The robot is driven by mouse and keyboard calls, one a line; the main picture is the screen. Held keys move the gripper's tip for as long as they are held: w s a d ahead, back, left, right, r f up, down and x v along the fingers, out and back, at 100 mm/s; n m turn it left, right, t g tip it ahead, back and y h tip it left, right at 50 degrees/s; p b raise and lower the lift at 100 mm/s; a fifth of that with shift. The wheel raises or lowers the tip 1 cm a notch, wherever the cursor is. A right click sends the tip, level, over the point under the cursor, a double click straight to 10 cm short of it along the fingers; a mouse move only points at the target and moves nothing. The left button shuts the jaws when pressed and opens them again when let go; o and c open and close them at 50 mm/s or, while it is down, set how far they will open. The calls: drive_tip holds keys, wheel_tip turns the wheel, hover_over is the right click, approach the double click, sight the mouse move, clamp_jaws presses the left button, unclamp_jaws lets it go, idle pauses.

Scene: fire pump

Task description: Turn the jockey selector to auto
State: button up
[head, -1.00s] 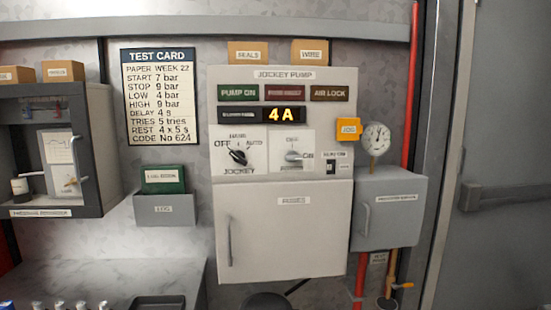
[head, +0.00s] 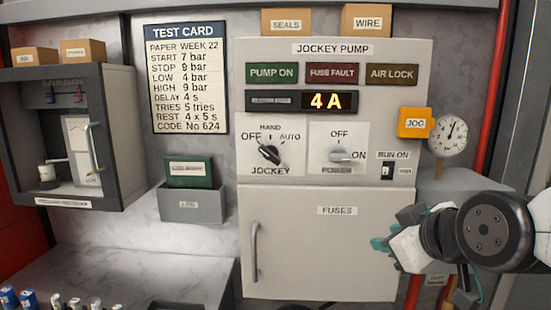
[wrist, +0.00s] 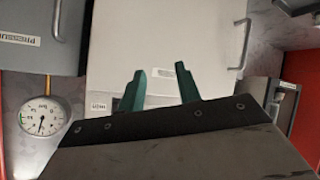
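The jockey selector (head: 268,154) is a black knob on a white plate marked OFF, HAND and AUTO, in the left middle of the jockey pump panel (head: 400,60). Its pointer appears to lean up and left, towards OFF. My gripper (head: 379,245) is at the lower right in the head view, in front of the right part of the fuses door, below and right of the selector and clear of it. In the wrist view my gripper (wrist: 160,82) shows two green fingers apart with nothing between them. The selector is not recognisable in the wrist view.
The power switch (head: 341,155) sits right of the selector, with a run-on switch (head: 388,170) beyond it. The fuses door (head: 320,255) has a handle (head: 254,252) at its left. A yellow jog box (head: 414,123) and a gauge (head: 448,135) are at the right. The display reads 4 A.

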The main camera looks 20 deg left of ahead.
drive_tip(key=w+a+r+n+t+y, duration=0.2)
drive_tip(key=a+r+n+t+y, duration=0.15)
drive_tip(key=a, duration=0.65)
drive_tip(key=n+t+y, duration=0.2)
drive_tip(key=n+t, duration=0.1)
drive_tip(key=t, duration=0.1)
approach(270, 158)
drive_tip(key=w+a, duration=0.1)
drive_tip(key=w, duration=0.1)
drive_tip(key=x, duration=0.7)
drive_tip(key=shift+w+a+r, duration=0.1)
drive_tip(key=shift+a+r, duration=0.1)
drive_tip(key=shift+r, duration=0.15)
drive_tip(key=c, duration=0.6)
